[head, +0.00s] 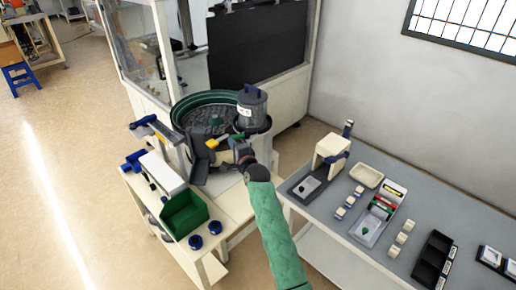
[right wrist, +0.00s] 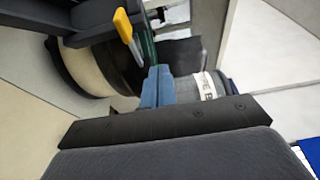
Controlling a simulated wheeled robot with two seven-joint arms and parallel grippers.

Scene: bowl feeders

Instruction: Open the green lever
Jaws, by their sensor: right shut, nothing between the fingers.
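The bowl feeder (head: 203,105) has a dark bowl with a green rim and stands on the light table. A small green piece (head: 236,136), which looks like the green lever, shows beside my right gripper. A yellow lever (head: 211,142) is to its left. In the right wrist view the yellow lever (right wrist: 125,26) is at the top, with a narrow green strip (right wrist: 148,42) beside it. My right gripper (right wrist: 156,82) has its blue fingers shut and empty, with the tips close below the green strip. I cannot tell whether they touch. My left gripper is not in view.
A grey hopper (head: 252,104) with a blue top stands right behind my right gripper. A green bin (head: 184,214) and blue round parts are at the table's front. A grey side table (head: 330,215) with trays and small blocks is on the right. Floor is clear at left.

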